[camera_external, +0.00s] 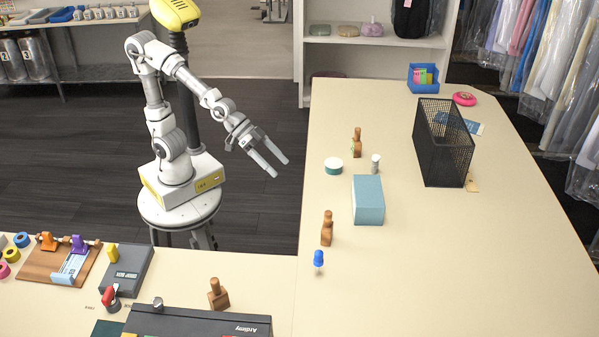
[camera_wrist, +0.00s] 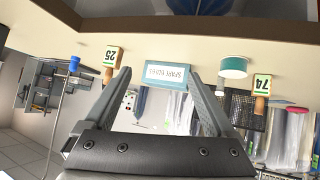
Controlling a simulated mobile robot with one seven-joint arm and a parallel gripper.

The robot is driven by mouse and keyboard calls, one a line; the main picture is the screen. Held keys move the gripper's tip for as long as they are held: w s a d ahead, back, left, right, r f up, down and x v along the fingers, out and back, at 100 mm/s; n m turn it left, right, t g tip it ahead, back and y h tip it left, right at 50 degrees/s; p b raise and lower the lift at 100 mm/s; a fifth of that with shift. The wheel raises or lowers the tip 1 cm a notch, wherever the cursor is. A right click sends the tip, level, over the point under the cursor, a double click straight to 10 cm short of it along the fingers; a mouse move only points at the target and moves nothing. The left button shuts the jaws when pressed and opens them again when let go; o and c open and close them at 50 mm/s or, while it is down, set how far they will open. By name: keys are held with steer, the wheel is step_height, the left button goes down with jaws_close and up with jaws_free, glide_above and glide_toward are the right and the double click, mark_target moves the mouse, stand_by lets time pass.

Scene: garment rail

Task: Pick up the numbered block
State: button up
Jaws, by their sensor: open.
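Wooden numbered blocks with knobbed handles stand on the beige counter (camera_external: 450,255). One (camera_external: 327,229) is near the counter's left edge; in the upside-down wrist view it shows a plate reading 25 (camera_wrist: 114,57). Another (camera_external: 357,143) stands farther back; the wrist view shows its plate reading 74 (camera_wrist: 262,84). A third wooden block (camera_external: 218,294) stands on the front counter, its number not visible. My gripper (camera_external: 281,168) is open and empty, left of the counter edge and apart from all blocks. Its fingers (camera_wrist: 160,73) frame the teal box in the wrist view.
The teal box (camera_external: 368,200) lies between the two blocks. A tape roll (camera_external: 333,166), a small grey cylinder (camera_external: 376,164) and a blue pin (camera_external: 318,259) stand close by. A black mesh basket (camera_external: 440,142) is behind. The right counter's front is clear.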

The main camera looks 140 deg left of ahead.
steer(key=a+n+y+p, duration=0.1)
steer(key=a+n+y, duration=0.2)
steer(key=a, duration=0.8)
steer(key=n+g+y+p, duration=0.1)
steer(key=n+g+y, duration=0.2)
steer(key=y, duration=0.2)
glide_toward(353, 143)
steer(key=b+x, duration=0.1)
steer(key=x, duration=0.7)
steer(key=shift+w+a, duration=0.15)
steer(key=shift+a, duration=0.15)
steer(key=shift+b+x, duration=0.4)
steer(key=shift+x, duration=2.5)
jaws_close()
steer(key=shift+r, duration=0.15)
